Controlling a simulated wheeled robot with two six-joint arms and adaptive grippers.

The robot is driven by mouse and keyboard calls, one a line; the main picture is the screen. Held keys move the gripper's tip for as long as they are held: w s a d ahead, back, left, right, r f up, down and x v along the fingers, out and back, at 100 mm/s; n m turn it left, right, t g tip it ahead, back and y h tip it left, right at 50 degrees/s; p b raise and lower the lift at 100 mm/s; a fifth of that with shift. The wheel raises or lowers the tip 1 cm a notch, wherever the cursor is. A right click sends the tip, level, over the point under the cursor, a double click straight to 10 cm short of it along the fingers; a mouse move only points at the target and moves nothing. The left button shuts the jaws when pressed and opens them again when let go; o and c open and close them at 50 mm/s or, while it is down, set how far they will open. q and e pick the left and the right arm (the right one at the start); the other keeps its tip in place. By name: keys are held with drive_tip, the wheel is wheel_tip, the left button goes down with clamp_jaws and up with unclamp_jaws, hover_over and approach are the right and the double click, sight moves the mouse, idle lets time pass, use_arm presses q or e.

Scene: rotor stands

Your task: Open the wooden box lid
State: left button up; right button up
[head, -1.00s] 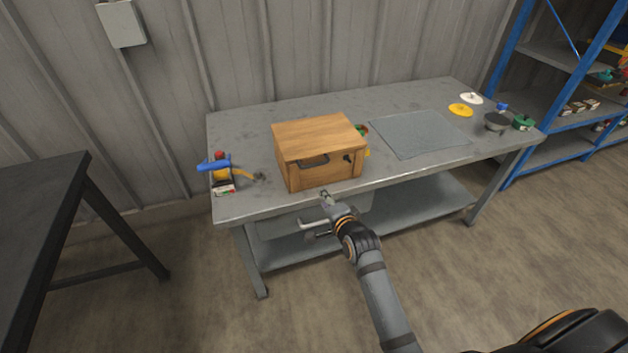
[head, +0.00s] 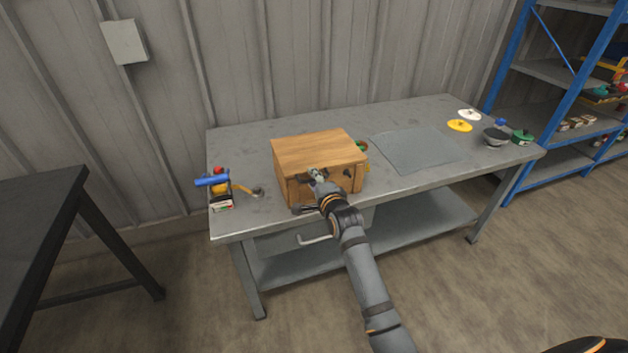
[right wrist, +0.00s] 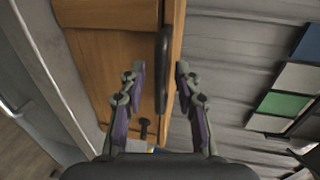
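The wooden box (head: 312,152) stands near the front edge of the grey workbench, and its lid is down. A dark handle (right wrist: 162,70) is on its front face, with a small dark latch (head: 347,173) to the right. My right gripper (head: 311,177) is at the front of the box and partly hides the handle in the head view. In the right wrist view its two fingers (right wrist: 160,72) are apart, one on each side of the handle. I cannot tell whether either finger touches it. My left gripper is not in view.
The workbench (head: 240,145) holds a blue-handled tool (head: 212,180) left of the box and a grey mat (head: 418,150) to its right. White and yellow discs (head: 460,126) and small parts lie at the right end. A blue shelf rack (head: 545,90) stands at the right.

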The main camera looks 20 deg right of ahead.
drive_tip(key=shift+w, duration=0.1)
clamp_jaws()
idle(0.4)
